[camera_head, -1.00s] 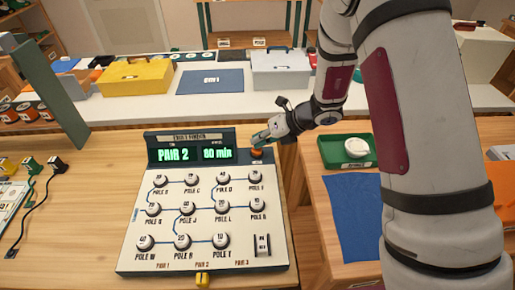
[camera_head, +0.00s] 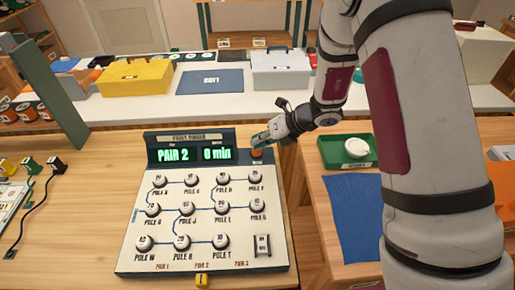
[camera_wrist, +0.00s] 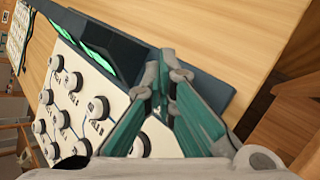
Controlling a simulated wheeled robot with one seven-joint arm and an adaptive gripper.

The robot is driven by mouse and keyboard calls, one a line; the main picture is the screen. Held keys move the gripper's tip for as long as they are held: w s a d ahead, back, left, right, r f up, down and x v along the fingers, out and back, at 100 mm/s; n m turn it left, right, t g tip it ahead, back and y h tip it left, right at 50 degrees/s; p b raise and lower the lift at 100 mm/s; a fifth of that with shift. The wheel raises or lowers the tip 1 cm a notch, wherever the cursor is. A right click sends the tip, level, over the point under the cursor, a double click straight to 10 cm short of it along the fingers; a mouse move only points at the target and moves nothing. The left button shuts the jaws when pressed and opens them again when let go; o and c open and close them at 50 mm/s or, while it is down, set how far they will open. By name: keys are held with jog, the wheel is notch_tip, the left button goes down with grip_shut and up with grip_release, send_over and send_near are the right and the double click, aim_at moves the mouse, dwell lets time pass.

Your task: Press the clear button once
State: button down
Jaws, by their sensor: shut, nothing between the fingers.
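The white control panel (camera_head: 151,222) lies on the wooden table. Its dark header holds a green display (camera_head: 195,154) reading "PAIR 2" and "0 min". An orange button (camera_head: 257,154) sits at the header's right end; its label is too small to read. My gripper (camera_head: 259,141) is shut and empty, its tips just above or against this button; I cannot tell if they touch. In the wrist view, the shut green fingers (camera_wrist: 168,75) lie over the dark header (camera_wrist: 208,82), and the button is hidden behind them.
Several round knobs labelled as poles, such as Pole W (camera_head: 145,243), cover the panel, with a small switch (camera_head: 262,245) at its lower right. A yellow piece (camera_head: 201,280) is at the front edge. A green tray (camera_head: 335,151) stands to the right, beyond a gap.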

jog(key=shift+r+p, duration=0.3)
jog(key=shift+r, duration=0.3)
jog(key=shift+r, duration=0.1)
jog(key=shift+r+p, duration=1.7)
jog(key=shift+r, duration=1.25)
jog(key=s+d+r+n+g+h, duration=0.2)
jog(key=s+d+r+n, duration=0.1)
jog(key=s+r+n, duration=1.4)
jog(key=s+d+r+n+t+h, duration=0.1)
jog(key=s+d+r+n+h, duration=0.2)
jog(key=s+d+n, duration=0.3)
jog(key=s+d+r+n+t+h, duration=0.2)
jog(key=s+d+r+n+h, duration=0.1)
jog(key=s+d+n, duration=0.3)
jog(key=s+n, duration=0.2)
jog(key=s, duration=0.2)
jog(key=shift+d+r+n, duration=0.3)
jog(key=shift+d+n, duration=0.05)
jog(key=shift+n, duration=0.05)
